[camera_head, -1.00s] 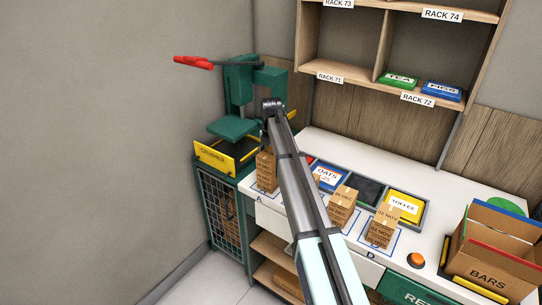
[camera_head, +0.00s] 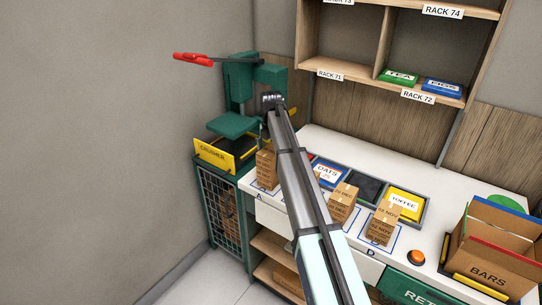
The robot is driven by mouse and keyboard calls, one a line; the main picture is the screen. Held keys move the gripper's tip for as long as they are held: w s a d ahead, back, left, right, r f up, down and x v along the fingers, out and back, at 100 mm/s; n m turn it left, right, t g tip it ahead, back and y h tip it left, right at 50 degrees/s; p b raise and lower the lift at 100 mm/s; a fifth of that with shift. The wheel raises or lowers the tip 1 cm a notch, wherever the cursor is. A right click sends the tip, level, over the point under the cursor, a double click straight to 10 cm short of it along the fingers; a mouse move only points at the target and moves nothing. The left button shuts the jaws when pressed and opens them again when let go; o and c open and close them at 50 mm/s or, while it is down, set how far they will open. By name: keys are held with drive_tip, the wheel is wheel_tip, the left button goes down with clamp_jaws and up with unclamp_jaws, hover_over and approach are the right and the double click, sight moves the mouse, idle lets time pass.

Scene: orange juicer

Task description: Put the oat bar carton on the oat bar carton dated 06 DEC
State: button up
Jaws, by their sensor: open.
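Brown cartons stand on the marked white counter. One (camera_head: 265,170) is at spot A, left of my arm. Another (camera_head: 342,203), right of my arm, has small print that seems to end in DEC; its day number is too small to read surely. A third (camera_head: 382,225) near D has print that seems to read NOV. I cannot tell whether these are single cartons or stacks. My arm crosses the middle of the view and hides part of the counter. My gripper is hidden behind the end of the arm, near the green crusher.
The green crusher (camera_head: 240,85) with a red handle stands at the left. Trays labelled OATS (camera_head: 327,172) and TOFFEE (camera_head: 403,204) lie behind the cartons. An open BARS box (camera_head: 490,255) and an orange button (camera_head: 415,258) are at the right. Rack shelves hang above.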

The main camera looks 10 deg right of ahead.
sight(271, 150)
wheel_tip(271, 150, up, 11)
drive_tip(key=b, duration=0.3)
drive_tip(key=shift+f, duration=0.2)
